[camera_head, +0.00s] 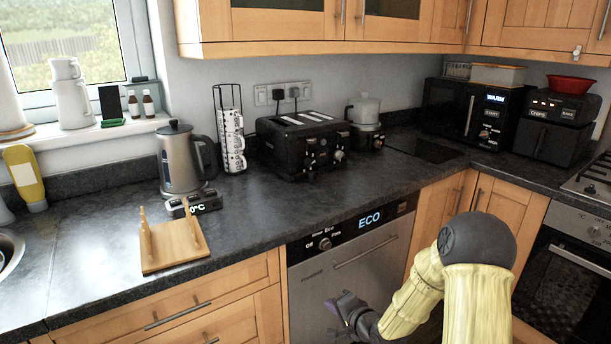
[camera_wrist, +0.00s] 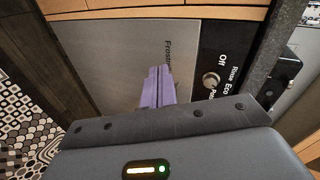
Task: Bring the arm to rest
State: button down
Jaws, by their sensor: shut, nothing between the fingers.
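My gripper (camera_head: 343,309) is low in the head view, in front of the dishwasher (camera_head: 352,278) and below the counter edge. My arm, with yellow links and a dark joint, comes in from the lower right and bends down to it. In the wrist view the purple fingers (camera_wrist: 158,88) are together with nothing between them. They point toward the dishwasher's front (camera_wrist: 120,60), which shows a knob and printed words. I cannot tell the exact gap between fingertips and door.
The dark counter (camera_head: 270,218) runs above the dishwasher. A kettle (camera_head: 181,160), a wooden rack (camera_head: 172,243), a mug stand (camera_head: 230,140), a toaster (camera_head: 300,143) and a microwave (camera_head: 474,115) stand on it. An oven (camera_head: 565,275) is at the right. The counter's front middle is clear.

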jog(key=s+d+r+n+g+h, duration=0.2)
jog(key=s+r+n+g, duration=0.1)
jog(key=s, duration=0.5)
jog(key=s+d+r+n+g+h, duration=0.2)
jog(key=s+d+r+n+g, duration=0.15)
jog(key=s, duration=0.55)
jog(key=s+d+r+n+g+h, duration=0.2)
jog(key=s+n+h, duration=0.1)
jog(key=s, duration=0.5)
jog(key=w+p+v, duration=0.2)
jog(key=p+v, duration=0.8)
jog(key=p, duration=0.1)
jog(key=w+r+p+v, duration=0.1)
jog(key=w+p+v, duration=0.1)
jog(key=p+v, duration=0.9)
jog(key=shift+w+d+r, duration=0.15)
jog(key=shift+w+r, duration=0.1)
jog(key=shift+w, duration=0.15)
